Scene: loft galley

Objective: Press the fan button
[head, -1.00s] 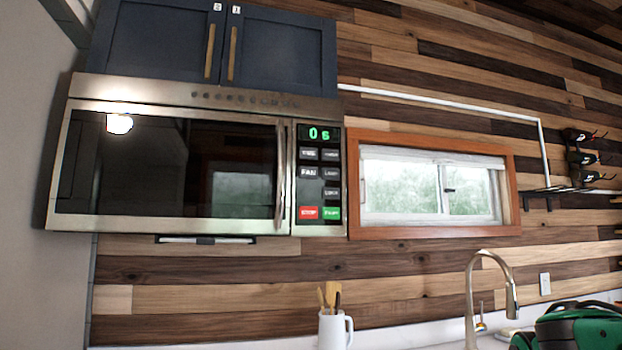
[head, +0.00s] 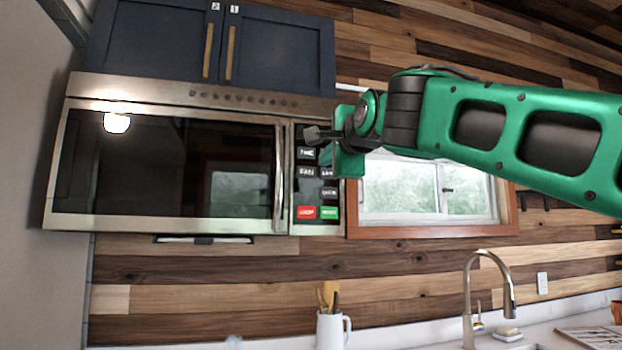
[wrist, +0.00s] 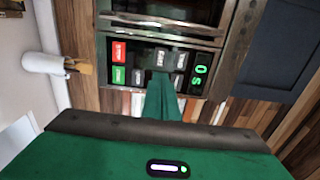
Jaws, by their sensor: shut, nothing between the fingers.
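The fan button (head: 307,172) is a dark key with white lettering in the left column of the microwave's control panel (head: 304,192), above the red stop button. It also shows in the wrist view (wrist: 160,57), where the panel appears turned on its side. My green gripper (head: 328,156) is shut and empty, in front of the panel's right column. In the wrist view its green fingers (wrist: 163,82) point at the panel, just below the fan button, and cover part of the neighbouring keys. I cannot tell whether the fingertips touch the panel.
The microwave (head: 170,165) hangs under dark blue cabinets (head: 270,50). Its door handle (head: 279,172) stands out just left of the panel. A wood-framed window (head: 430,190) is on the right. Below are a white utensil jug (head: 330,331) and a faucet (head: 468,300).

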